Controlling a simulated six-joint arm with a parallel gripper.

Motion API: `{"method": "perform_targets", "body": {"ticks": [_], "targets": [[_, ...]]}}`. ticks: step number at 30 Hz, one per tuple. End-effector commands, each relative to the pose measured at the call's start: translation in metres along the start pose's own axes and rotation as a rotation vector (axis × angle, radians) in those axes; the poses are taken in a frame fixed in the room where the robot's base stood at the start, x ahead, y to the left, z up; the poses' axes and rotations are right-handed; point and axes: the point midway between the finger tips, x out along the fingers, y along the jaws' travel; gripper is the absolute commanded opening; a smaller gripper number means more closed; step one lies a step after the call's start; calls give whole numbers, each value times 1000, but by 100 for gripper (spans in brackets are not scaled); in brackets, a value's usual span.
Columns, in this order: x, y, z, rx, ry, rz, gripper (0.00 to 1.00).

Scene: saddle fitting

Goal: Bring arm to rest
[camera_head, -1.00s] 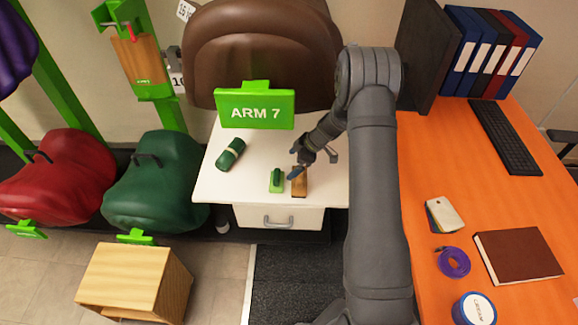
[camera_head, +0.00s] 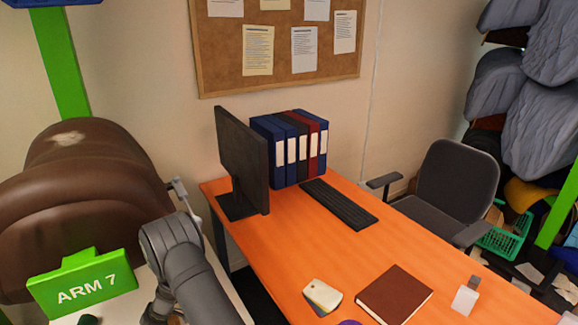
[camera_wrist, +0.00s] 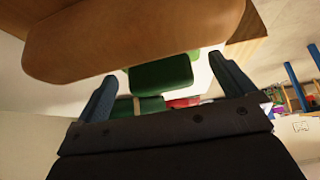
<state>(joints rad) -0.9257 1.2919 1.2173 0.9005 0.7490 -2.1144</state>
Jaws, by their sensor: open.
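My gripper (camera_wrist: 170,95) shows in the wrist view with its two blue-grey fingers spread wide apart and nothing between them. A green object shows beyond the fingers, and a large brown surface (camera_wrist: 130,40) fills the top of that view. In the head view my grey arm is at the lower left, over the white table, and the gripper end is mostly cut off by the bottom edge. A green sign reading ARM 7 (camera_head: 85,287) stands left of the arm. A brown saddle (camera_head: 80,210) is behind the sign.
An orange desk (camera_head: 310,245) stands right of my arm. It carries a monitor (camera_head: 243,160), several binders (camera_head: 290,145), a keyboard (camera_head: 340,204), a brown book (camera_head: 394,294) and cards (camera_head: 322,294). An office chair (camera_head: 455,185) is behind the desk. A cork board (camera_head: 277,45) hangs on the wall.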

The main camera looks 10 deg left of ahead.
Motion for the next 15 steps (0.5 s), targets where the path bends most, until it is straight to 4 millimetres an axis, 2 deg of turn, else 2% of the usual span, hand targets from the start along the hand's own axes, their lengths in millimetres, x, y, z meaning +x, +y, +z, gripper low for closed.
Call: {"method": "perform_targets", "body": {"ticks": [3,6,15], "targets": [[23,-1,3,1,0,-2,100],[4,1,-8,-1,1,3,100],[-13,0,-19,0,0,-1,100]]}}
